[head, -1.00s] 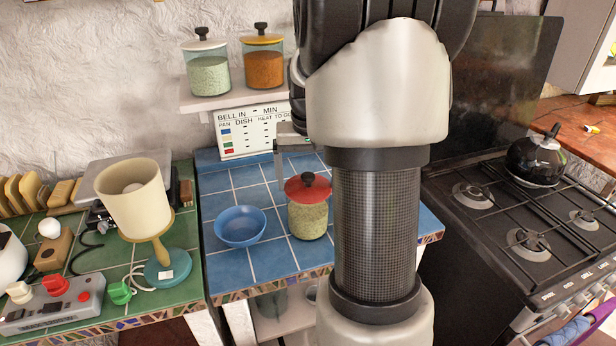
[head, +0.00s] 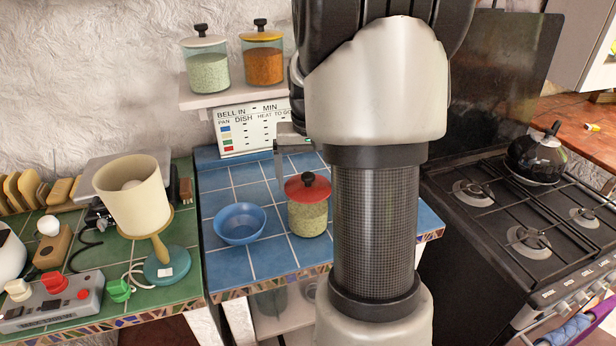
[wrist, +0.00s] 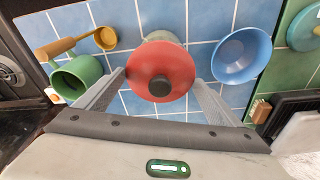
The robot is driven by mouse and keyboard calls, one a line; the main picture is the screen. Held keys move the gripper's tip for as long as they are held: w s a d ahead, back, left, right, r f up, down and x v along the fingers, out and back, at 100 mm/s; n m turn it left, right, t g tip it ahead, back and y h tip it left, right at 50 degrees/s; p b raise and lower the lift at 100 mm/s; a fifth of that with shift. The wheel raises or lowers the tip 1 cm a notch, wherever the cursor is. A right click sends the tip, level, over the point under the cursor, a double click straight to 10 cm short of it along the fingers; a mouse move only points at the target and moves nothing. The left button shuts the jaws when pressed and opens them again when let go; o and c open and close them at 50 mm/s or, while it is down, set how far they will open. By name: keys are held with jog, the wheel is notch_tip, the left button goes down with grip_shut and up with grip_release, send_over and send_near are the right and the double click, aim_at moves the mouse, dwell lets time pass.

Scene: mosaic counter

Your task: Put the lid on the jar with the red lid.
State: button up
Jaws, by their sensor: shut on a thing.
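The red lid (head: 307,187) with a dark knob is at the mouth of a glass jar (head: 308,218) of pale green-yellow contents on the blue tiled counter. The lid looks level; I cannot tell if it is fully seated. In the wrist view my gripper (wrist: 160,82) is shut on the red lid (wrist: 160,72), one finger on each side. A pale part of the jar (wrist: 160,36) shows past the lid's far edge; the rest is hidden under it. In the head view one finger shows left of the lid, and my arm hides much of the gripper.
A blue bowl (head: 240,224) stands close left of the jar. The wrist view shows a green mug (wrist: 78,78) and a yellow ladle-like utensil (wrist: 104,38) on the other side. Two lidded jars stand on the shelf (head: 222,100) behind. A stove (head: 510,220) is right.

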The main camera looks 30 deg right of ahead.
jog(key=shift+f, duration=0.1)
dwell(0.3)
jog(key=o, duration=0.9)
jog(key=shift+r+p, duration=2.75)
jog(key=shift+r, duration=0.8)
